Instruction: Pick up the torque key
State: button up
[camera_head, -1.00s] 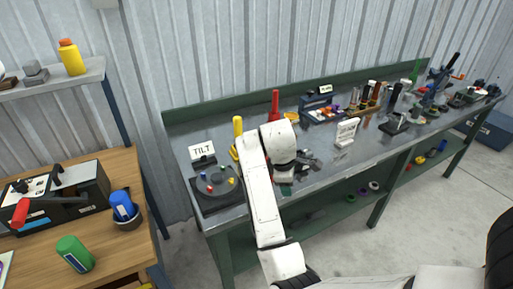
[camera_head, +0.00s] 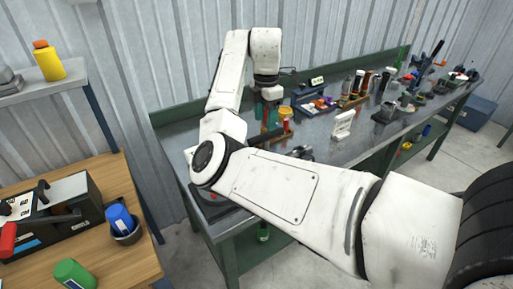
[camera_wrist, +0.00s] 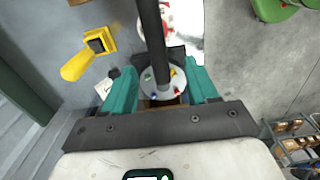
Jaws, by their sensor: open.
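My gripper (camera_head: 268,113) is over the near left part of the bench, with its teal fingers pointing down. In the wrist view its two fingers (camera_wrist: 162,90) are spread apart. A long dark rod (camera_wrist: 152,28) comes down from the top edge and ends between the fingers. I cannot tell whether it is the torque key. A red upright piece (camera_head: 286,126) stands right beside the gripper in the head view. A yellow-handled tool (camera_wrist: 82,58) is left of the fingers in the wrist view. A grey disc with coloured pegs (camera_wrist: 150,86) shows beyond the fingertips.
The bench (camera_head: 325,148) runs to the far right, with an organiser tray (camera_head: 318,103), bottles (camera_head: 365,83) and a white sign (camera_head: 343,125). A wooden table (camera_head: 140,250) with a black toolbox (camera_head: 60,215) stands at left. My arm hides the bench's left end.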

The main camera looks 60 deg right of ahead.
aim_at(266, 142)
notch_tip(266, 142, down, 6)
jog(key=shift+d+r+b, duration=0.1)
jog(key=shift+r+b, duration=0.15)
jog(key=shift+b, duration=0.5)
jog(key=shift+d+f+p, duration=0.2)
jog(key=shift+f+p, duration=0.1)
jog(key=shift+f, duration=1)
jog(key=shift+d+f+p, duration=0.15)
jog(key=shift+f+p, duration=0.15)
jog(key=shift+f, duration=0.95)
jog(key=shift+c, duration=0.3)
jog(key=c, duration=1)
jog(key=shift+o, duration=0.2)
jog(key=shift+r, duration=0.1)
